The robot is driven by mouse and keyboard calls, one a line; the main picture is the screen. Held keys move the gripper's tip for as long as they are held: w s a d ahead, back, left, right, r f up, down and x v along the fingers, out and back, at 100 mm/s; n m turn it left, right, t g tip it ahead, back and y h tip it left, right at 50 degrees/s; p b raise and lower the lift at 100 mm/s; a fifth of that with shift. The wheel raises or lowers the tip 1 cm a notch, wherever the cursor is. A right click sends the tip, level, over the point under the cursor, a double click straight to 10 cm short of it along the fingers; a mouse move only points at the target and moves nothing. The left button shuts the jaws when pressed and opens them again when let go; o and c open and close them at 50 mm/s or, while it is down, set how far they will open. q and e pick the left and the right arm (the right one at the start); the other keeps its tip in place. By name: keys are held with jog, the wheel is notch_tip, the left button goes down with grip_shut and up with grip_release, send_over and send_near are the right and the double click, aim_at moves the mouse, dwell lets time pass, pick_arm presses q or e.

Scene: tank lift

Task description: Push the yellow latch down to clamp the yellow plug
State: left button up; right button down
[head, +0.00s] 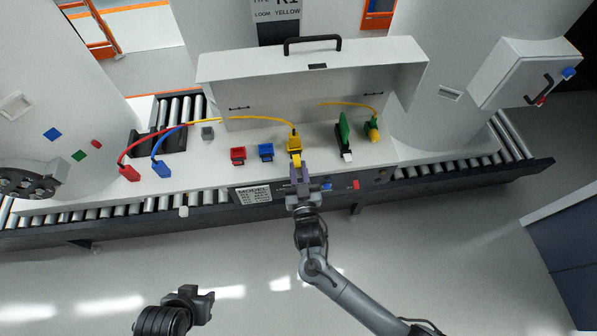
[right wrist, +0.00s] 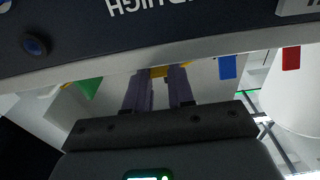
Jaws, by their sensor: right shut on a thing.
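A yellow connector (head: 295,144) stands on the white bench top, with a yellow cable running into its back from the left. The yellow plug and the yellow latch overlap there, so I cannot tell their exact border. My right gripper (head: 298,172) reaches over the bench's front edge and is shut on the yellow latch's front end. In the right wrist view, a small yellow part (right wrist: 159,71) shows at the tips of my right gripper's purple-grey fingers (right wrist: 160,82). A dark part of my left arm (head: 190,303) shows low at the left, away from the bench; its jaws are unclear.
Red (head: 238,155) and blue (head: 266,151) sockets stand to the left; a green lever (head: 343,131) and a yellow-green plug (head: 373,129) stand to the right. Loose red (head: 129,173) and blue (head: 161,169) plugs lie farther left. The raised white cover (head: 313,62) is behind.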

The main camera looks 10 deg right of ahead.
jog(key=c, duration=1)
grip_release()
jog(key=shift+o, duration=0.2)
jog(key=shift+s, duration=0.15)
jog(key=s, duration=1)
jog(key=shift+s+f, duration=0.25)
jog(key=shift+f, duration=0.1)
